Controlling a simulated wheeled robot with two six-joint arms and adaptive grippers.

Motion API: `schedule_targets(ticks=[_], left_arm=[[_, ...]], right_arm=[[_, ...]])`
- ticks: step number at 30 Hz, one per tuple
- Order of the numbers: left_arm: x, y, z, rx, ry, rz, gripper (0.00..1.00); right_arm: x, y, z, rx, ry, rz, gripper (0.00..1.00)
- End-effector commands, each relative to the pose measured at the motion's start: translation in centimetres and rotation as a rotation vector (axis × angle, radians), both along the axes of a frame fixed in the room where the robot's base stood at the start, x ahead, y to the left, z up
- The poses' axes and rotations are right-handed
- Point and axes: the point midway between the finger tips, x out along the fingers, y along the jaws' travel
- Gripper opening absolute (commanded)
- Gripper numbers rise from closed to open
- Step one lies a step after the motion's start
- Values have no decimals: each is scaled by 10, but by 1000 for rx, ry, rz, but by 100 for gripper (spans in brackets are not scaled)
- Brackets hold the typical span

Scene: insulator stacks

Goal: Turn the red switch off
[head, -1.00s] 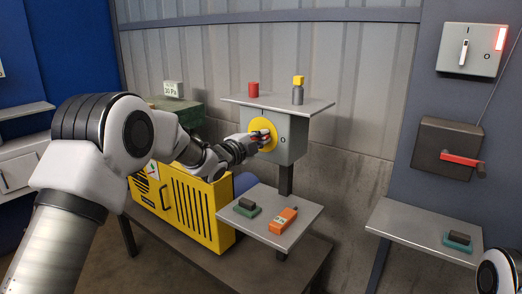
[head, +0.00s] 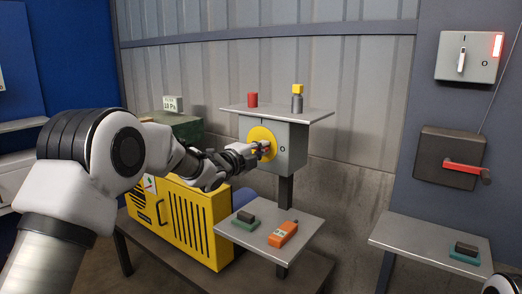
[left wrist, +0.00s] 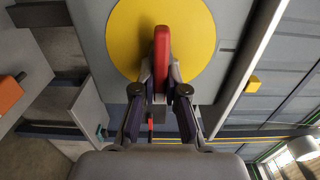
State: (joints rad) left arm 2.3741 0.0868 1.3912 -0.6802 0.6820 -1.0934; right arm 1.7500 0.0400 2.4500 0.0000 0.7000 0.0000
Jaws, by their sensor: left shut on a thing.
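The red switch (left wrist: 161,60) is a red handle on a round yellow plate (head: 258,137) on the front of a grey box (head: 291,145). An O mark sits on the box to the right of the plate. My left gripper (head: 263,151) reaches the switch from the left and hides most of it in the head view. In the left wrist view my left gripper (left wrist: 162,82) has its fingers on both sides of the red handle, shut on it. The handle stands upright in that picture, across the yellow plate.
A grey shelf (head: 310,113) above the box holds a red cylinder and a yellow-topped bottle. A lower tray (head: 262,248) carries an orange device. A dark box (head: 440,150) with another red lever and a white-handled switch box (head: 468,72) are on the right wall.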

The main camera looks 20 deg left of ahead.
Motion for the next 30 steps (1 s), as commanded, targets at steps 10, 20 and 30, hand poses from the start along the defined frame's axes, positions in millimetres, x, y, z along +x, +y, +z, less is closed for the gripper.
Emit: schedule_targets(ticks=[10,20,30], left_arm=[[0,0,-1,0,1,0,38],[-44,17,0,-3,2,1,38],[-109,40,0,-1,1,0,38]], right_arm=[[0,0,0,0,0,0,40],[0,0,0,0,0,0,40],[0,0,0,0,0,0,40]])
